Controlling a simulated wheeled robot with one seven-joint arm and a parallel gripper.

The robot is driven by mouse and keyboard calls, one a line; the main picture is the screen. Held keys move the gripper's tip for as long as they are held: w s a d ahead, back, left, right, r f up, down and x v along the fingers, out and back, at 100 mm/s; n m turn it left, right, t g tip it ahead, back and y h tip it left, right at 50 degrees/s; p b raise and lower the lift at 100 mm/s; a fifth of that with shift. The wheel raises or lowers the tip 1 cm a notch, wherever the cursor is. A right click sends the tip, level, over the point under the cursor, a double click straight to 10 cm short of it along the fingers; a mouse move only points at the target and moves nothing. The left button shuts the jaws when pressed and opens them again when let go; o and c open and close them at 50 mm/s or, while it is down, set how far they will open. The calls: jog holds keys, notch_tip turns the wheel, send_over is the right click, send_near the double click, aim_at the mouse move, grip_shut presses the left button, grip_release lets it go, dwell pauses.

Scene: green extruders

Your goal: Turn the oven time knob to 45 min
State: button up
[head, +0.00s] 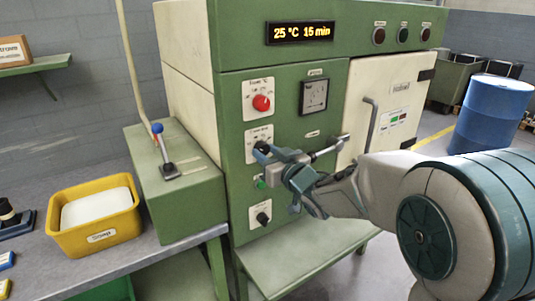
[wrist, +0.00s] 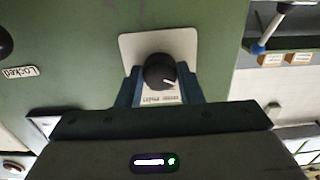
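The green and cream oven (head: 230,190) has a display (head: 300,33) that reads 25 °C and 15 min. The time knob (wrist: 159,72) is black with a white pointer, on a white plate whose printing is upside down in the wrist view. Its pointer points right and slightly down there. In the head view its plate (head: 257,134) shows, with the knob largely behind my fingers. My gripper (head: 263,154) is at the panel. In the wrist view my gripper's two blue fingers (wrist: 159,78) stand either side of the knob, apparently with small gaps. Contact is hard to judge.
A red temperature knob (head: 261,103) is above, and another black knob (head: 263,218) and a green button (head: 261,184) are below. The oven door handle (head: 371,125) stands out to the right. A blue-tipped lever (head: 164,150) and yellow bin (head: 94,215) are left.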

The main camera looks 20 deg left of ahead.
jog(key=shift+m, duration=0.3)
jog(key=m, duration=0.3)
jog(key=m+p, duration=0.1)
jog(key=m, duration=0.3)
jog(key=shift+r+p, duration=0.15)
jog(key=shift+p, duration=0.15)
jog(key=m+p, duration=0.2)
jog(key=m, duration=0.3)
jog(key=shift+m+p, duration=0.95)
jog(key=shift+m, duration=0.65)
jog(key=o, duration=1)
